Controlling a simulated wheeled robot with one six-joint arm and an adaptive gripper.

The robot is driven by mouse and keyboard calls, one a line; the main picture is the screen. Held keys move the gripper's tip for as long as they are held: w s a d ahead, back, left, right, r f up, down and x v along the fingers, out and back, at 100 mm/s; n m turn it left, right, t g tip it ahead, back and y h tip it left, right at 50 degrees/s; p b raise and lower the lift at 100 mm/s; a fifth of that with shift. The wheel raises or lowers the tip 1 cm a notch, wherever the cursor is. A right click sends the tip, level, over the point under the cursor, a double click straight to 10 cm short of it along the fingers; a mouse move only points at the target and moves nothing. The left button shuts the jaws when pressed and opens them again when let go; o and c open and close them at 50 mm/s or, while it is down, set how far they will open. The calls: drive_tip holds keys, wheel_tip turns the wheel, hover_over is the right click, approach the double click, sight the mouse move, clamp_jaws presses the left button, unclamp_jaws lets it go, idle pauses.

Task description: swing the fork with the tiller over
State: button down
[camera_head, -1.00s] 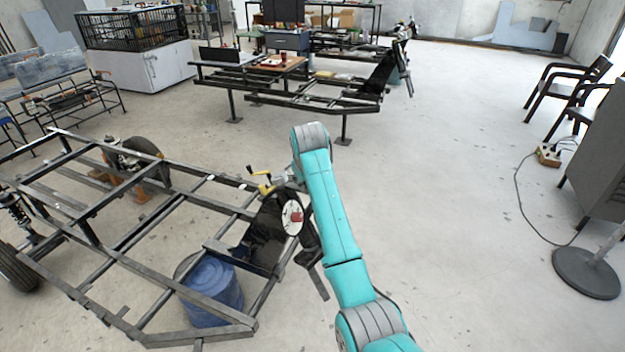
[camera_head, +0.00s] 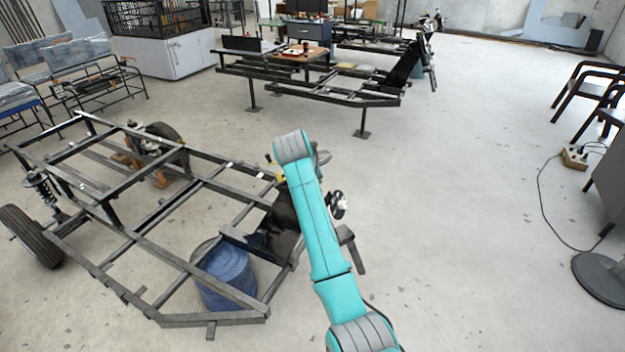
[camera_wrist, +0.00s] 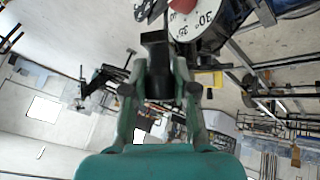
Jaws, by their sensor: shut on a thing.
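In the wrist view my gripper (camera_wrist: 158,88) is shut on a black block-like handle, which I take to be the tiller (camera_wrist: 155,45). Beyond it is a round white dial (camera_wrist: 203,28) with numbers and a red part. In the head view the dial (camera_head: 338,205) shows at a steep angle, just right of my teal arm. A dark bar (camera_head: 350,250) sticks out below it, possibly part of the fork. My arm hides the gripper and the tiller in the head view, and I cannot make out the fork clearly.
A black tube frame (camera_head: 130,235) with a wheel (camera_head: 30,237) stands at the left. A blue barrel (camera_head: 226,275) is under its front. A second frame (camera_head: 330,92) stands behind. The floor at right is open, with a cable and chairs (camera_head: 595,95) beyond.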

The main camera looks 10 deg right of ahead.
drive_tip(key=c, duration=0.9)
unclamp_jaws()
drive_tip(key=shift+r, duration=0.1)
drive_tip(key=v, duration=1.1)
drive_tip(key=shift+s+a+r, duration=0.15)
drive_tip(key=shift+s+r, duration=0.1)
drive_tip(key=shift+r, duration=0.05)
